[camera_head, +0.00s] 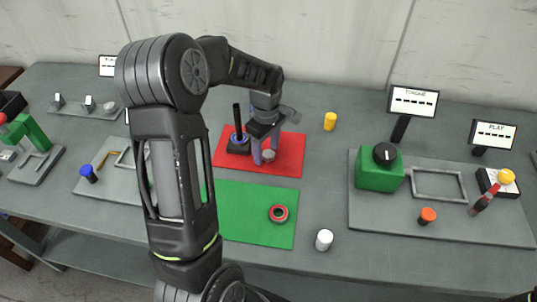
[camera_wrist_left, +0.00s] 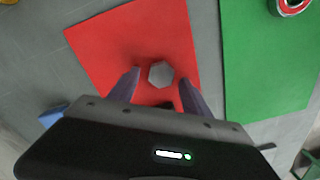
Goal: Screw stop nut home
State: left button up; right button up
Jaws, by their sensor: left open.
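A grey hexagonal piece (camera_head: 269,156), which looks like a nut, is on the red mat (camera_head: 289,166). My left gripper (camera_head: 264,157) points down over it. In the left wrist view the hexagonal piece (camera_wrist_left: 161,74) lies between the two spread fingers, with a gap on each side. The gripper is open and holds nothing. Beside it on the red mat stands a dark screw jack (camera_head: 238,145) with a blue ring and an upright black rod. A red ring (camera_head: 278,214) lies on the green mat (camera_head: 250,232).
A yellow cylinder (camera_head: 330,121) and a white cylinder (camera_head: 324,240) stand right of the mats. Further right, a grey board (camera_head: 465,225) carries a green box (camera_head: 380,173) with a black knob, and an orange knob (camera_head: 428,216).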

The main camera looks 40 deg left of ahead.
pick_arm(q)
jog(key=shift+c, duration=0.4)
grip_shut()
dwell(0.4)
